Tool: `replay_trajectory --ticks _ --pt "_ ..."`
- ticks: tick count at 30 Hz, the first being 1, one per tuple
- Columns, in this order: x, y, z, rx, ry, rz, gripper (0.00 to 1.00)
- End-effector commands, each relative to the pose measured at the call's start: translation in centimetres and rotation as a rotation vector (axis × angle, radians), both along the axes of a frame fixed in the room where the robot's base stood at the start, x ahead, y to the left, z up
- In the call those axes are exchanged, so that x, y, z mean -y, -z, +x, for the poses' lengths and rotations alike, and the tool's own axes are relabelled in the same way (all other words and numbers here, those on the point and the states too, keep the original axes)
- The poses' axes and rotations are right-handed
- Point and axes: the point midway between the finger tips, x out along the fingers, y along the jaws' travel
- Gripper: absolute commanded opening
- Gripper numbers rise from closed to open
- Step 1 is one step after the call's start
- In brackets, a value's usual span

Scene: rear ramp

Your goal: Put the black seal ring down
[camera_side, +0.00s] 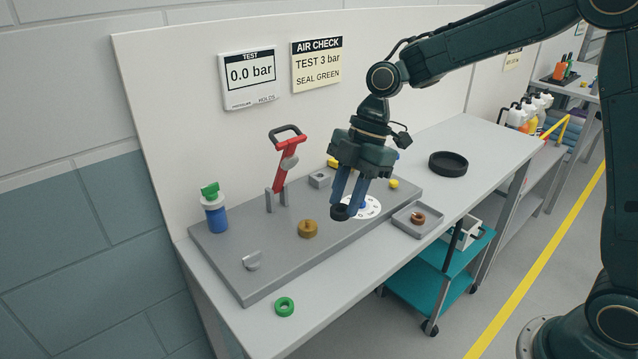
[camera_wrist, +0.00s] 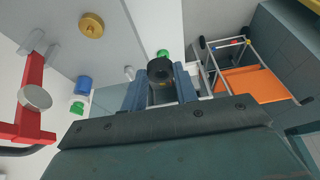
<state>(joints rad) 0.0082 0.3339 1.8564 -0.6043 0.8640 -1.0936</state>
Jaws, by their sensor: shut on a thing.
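The black seal ring (camera_side: 339,212) is at the tips of my gripper (camera_side: 348,207), above the grey fixture plate (camera_side: 275,262) and just left of a white round disc with holes (camera_side: 371,208). In the wrist view the ring (camera_wrist: 160,70) sits between the two blue fingers of my gripper (camera_wrist: 160,88), which is shut on it. The ring looks held clear of the plate, but its exact height is hard to tell. A green ring (camera_side: 285,306) lies on the bench (camera_side: 325,283) in front of the plate.
A grey tray (camera_side: 402,228) holds a copper-coloured ring (camera_side: 418,218). A black dish (camera_side: 448,171) sits on the right. The front bench strip is mostly clear.

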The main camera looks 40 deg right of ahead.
Motion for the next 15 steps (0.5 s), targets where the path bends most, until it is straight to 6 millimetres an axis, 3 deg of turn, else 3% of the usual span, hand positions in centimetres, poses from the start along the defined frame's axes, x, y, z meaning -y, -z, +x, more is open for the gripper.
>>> replay_trajectory --ticks 15 --pt "0.0 9.7 -0.1 -0.003 -0.002 0.0 0.01"
